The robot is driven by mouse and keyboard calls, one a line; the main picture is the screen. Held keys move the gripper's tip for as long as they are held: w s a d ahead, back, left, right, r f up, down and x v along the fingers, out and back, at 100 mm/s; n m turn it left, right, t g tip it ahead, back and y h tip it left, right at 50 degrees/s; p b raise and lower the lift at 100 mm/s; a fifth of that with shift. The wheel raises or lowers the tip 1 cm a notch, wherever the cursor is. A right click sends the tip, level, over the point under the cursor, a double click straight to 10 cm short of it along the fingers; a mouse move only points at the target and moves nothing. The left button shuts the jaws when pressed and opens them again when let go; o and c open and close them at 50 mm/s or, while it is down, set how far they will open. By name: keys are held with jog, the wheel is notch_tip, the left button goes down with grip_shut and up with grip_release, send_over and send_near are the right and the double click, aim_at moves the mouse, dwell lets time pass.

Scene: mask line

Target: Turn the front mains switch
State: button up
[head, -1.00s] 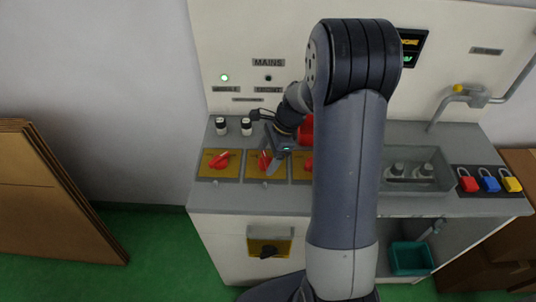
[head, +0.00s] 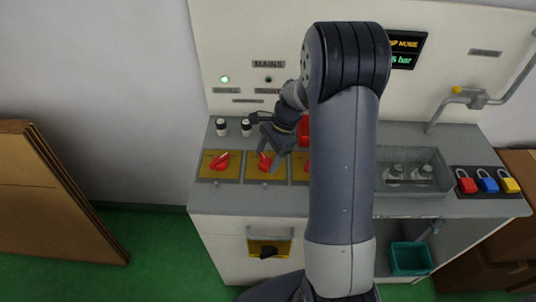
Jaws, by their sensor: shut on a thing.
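Red rotary switches on yellow plates stand in a row on the grey counter (head: 230,195). The left red switch (head: 220,160) is in clear view, its handle slanted. My gripper (head: 272,162) is at the second red switch (head: 264,158), shut on its handle and partly covering it. A third red switch (head: 307,166) is mostly hidden by my arm. A black-handled switch on a yellow plate (head: 268,250) sits on the cabinet's front face. Under the MAINS sign (head: 268,64), the left lamp (head: 225,79) is lit green and the right lamp (head: 268,79) is dark. The small labels are hard to read.
Two black-and-white knobs (head: 246,127) stand behind the switches. A clear tray (head: 445,182) with metal parts lies right of my arm. Red, blue and yellow padlocks (head: 488,181) are at the right end. A dark display (head: 406,50) is on the back panel.

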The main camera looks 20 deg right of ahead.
jog(key=shift+w+n+g+p, duration=0.1)
jog(key=shift+n+g+p, duration=0.3)
jog(key=shift+n, duration=1.1)
jog(key=o, duration=1)
jog(key=shift+h, duration=0.3)
jog(key=b+v, duration=0.1)
jog(key=v, duration=0.9)
jog(key=shift+w+d+r, duration=0.2)
jog(key=shift+r, duration=0.15)
jog(key=p+x, duration=0.1)
jog(key=x, duration=1)
jog(key=shift+s+a, duration=0.1)
jog(key=shift+s, duration=0.05)
jog(key=shift+r+m, duration=0.1)
jog(key=shift+m, duration=0.2)
